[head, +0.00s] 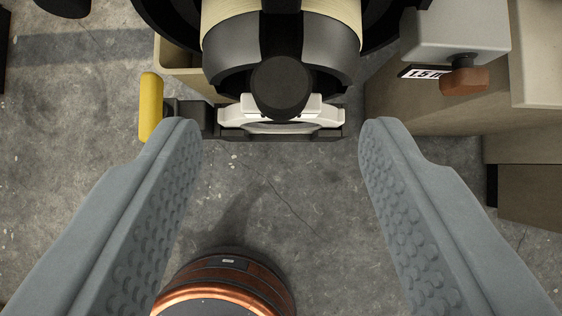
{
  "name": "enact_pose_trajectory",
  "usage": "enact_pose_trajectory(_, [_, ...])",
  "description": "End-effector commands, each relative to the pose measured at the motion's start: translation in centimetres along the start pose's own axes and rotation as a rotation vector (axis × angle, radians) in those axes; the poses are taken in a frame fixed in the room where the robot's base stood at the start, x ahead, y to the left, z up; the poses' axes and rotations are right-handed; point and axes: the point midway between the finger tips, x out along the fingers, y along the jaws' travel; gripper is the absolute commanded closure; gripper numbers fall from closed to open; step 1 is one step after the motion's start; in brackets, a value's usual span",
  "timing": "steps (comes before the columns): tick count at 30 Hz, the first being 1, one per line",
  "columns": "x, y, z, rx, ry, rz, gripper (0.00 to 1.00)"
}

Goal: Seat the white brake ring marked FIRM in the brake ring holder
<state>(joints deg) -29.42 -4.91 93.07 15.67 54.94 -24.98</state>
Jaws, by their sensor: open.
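A white ring-like piece (281,127) sits in a dark holder (328,134) at the top centre, below a dark round knob. It looks like the brake ring in its holder. I see it nearly edge-on, and no FIRM marking is readable. The knob hides its middle, so I cannot tell how deep it sits. A yellow lever (151,106) stands at the holder's left end. My gripper (281,128) is open and empty. Its grey textured fingers are wide apart, with the tips left and right of the holder. I cannot tell their height relative to it.
A dark drum with cream yarn (233,48) is above the holder. A beige machine body (420,110) with a grey box (455,35), a partly hidden label and an orange-brown knob (466,80) is at the right. Bare concrete floor (270,200) shows between my fingers.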

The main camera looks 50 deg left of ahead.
Motion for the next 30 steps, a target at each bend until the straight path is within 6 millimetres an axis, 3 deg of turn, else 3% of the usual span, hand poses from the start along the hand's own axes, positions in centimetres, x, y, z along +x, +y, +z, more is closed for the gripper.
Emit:
enact_pose_trajectory(6, [-4.6, 0.1, 0.0, 0.001, 0.002, 0.002, 0.5])
enact_pose_trajectory(15, [-10.0, 0.1, 0.0, 0.001, 0.001, 0.002, 0.5])
enact_pose_trajectory(21, [-11.9, 0.0, 0.0, 0.0, 0.0, 0.001, 0.5])
enact_pose_trajectory(30, [-12.4, 0.0, 0.0, 0.0, 0.0, 0.0, 0.5])
